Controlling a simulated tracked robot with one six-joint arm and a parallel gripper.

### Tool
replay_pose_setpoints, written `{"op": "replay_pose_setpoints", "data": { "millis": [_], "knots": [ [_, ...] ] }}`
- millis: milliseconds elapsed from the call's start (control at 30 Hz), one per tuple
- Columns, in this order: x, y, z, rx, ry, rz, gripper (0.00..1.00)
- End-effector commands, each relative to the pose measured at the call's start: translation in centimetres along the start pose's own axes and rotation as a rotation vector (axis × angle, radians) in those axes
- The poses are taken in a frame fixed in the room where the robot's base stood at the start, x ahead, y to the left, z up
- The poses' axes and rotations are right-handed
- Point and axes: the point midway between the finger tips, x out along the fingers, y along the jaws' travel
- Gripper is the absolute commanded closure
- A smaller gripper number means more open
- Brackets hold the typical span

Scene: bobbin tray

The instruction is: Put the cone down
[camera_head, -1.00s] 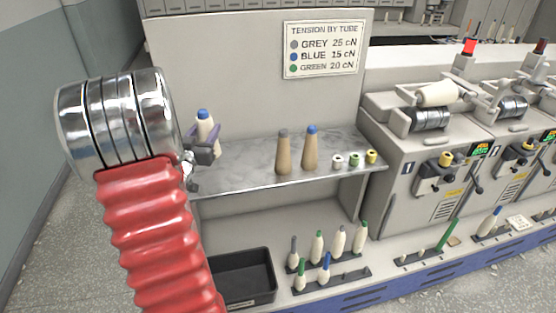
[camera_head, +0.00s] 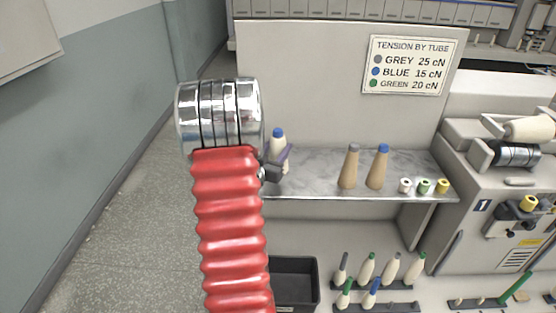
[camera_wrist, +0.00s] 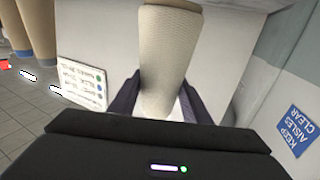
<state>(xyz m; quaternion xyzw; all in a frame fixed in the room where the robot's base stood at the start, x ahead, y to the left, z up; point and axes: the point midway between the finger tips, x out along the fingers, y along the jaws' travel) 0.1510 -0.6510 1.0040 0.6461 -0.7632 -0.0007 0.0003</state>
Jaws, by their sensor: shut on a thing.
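A cream cone with a blue tip (camera_head: 278,147) is held upright at the left end of the grey shelf (camera_head: 318,182). My gripper (camera_head: 284,160) has its purple fingers shut on the cone's sides. In the wrist view the cone's pale woven body (camera_wrist: 166,50) fills the space between the two dark purple fingers (camera_wrist: 163,100). My red sleeved arm hides part of the area left of the cone. I cannot tell whether the cone's base touches the shelf.
Two tan cones, one grey-tipped (camera_head: 349,168) and one blue-tipped (camera_head: 378,168), stand mid-shelf. Small spools (camera_head: 424,187) sit at its right end. A black bin (camera_head: 314,284) and pegs with several cones (camera_head: 366,270) are below. A tension sign (camera_head: 410,66) hangs behind.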

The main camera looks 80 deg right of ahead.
Motion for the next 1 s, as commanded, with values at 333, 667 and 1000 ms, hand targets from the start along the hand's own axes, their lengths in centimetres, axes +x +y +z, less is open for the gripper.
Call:
{"op": "replay_pose_setpoints", "data": {
  "millis": [333, 667, 1000],
  "knots": [
    [0.0, -0.1, 0.7, 0.0, 0.0, -0.001, 0.81],
    [0.0, -0.1, 3.9, 0.0, 0.0, -0.002, 0.81],
    [0.0, -0.1, 4.1, 0.0, 0.001, -0.002, 0.81]
  ]
}}
